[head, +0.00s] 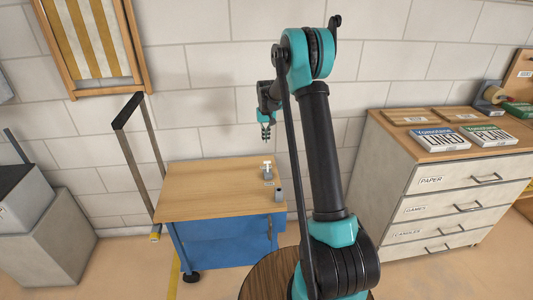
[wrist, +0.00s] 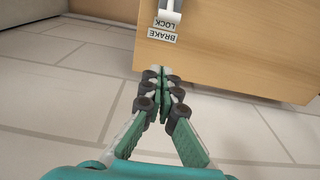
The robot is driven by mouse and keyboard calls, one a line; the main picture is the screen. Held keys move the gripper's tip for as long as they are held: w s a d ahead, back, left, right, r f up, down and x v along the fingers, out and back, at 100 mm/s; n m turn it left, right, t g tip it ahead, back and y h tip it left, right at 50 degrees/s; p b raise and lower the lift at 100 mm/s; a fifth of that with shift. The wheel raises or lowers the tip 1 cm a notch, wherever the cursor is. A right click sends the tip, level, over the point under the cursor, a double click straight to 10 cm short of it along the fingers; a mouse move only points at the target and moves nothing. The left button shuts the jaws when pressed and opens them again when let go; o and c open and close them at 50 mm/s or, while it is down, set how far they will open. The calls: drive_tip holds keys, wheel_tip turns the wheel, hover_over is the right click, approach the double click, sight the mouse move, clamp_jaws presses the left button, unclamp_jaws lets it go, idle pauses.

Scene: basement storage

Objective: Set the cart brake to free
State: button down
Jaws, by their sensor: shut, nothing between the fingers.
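The cart (head: 212,188) has a wooden top and a blue body. A small pale brake lever (head: 268,167) stands near the right edge of its top. In the wrist view the lever (wrist: 170,6) is cut off by the top edge, with its visible end close to the upside-down LOCK and BRAKE labels (wrist: 161,34). No FREE label can be read. My gripper (head: 266,138) points down above the back right of the cart top, apart from the lever. In the wrist view its fingertips (wrist: 163,76) are together and empty, beyond the cart top's edge.
A grey post (head: 278,195) stands at the cart's right edge. The cart's push handle (head: 132,112) rises at its left. A drawer cabinet (head: 450,190) with boxes on top stands right, and a grey bin (head: 40,235) left. Most of the cart top is clear.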

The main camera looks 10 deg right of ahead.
drive_tip(key=f, duration=1)
drive_tip(key=shift+w, duration=0.35)
drive_tip(key=shift+s+r, duration=0.2)
drive_tip(key=shift+s, duration=0.4)
drive_tip(key=shift+s+r, duration=0.2)
drive_tip(key=shift+s, duration=0.35)
drive_tip(key=shift+s+r, duration=0.2)
drive_tip(key=shift+s, duration=0.6)
drive_tip(key=shift+r, duration=0.1)
